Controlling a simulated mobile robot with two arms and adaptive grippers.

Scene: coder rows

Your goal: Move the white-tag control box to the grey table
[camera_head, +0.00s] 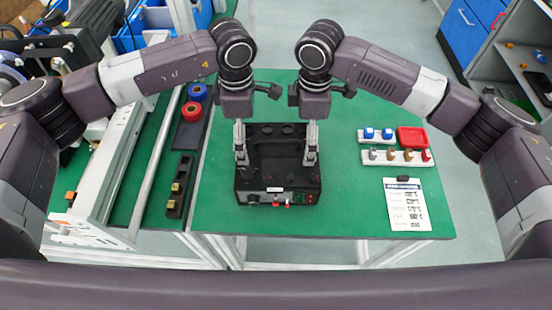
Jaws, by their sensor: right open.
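A black control box (277,173) stands on the green tabletop (350,215) in the middle of the head view. A small white tag (274,189) shows on its front, with red and other knobs below it. My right gripper (310,157) points down at the box's right side, open. My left gripper (241,158) points down at the box's left side; its finger gap is too small to tell. Whether either gripper touches the box is not clear. No grey table is identifiable in this view.
A printed sheet (407,205), a red tray (412,137) and strips with small parts (395,157) lie right of the box. Red and blue rolls (192,111) and a machine with a rail (155,175) stand at left. A blue cabinet (466,28) stands back right.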

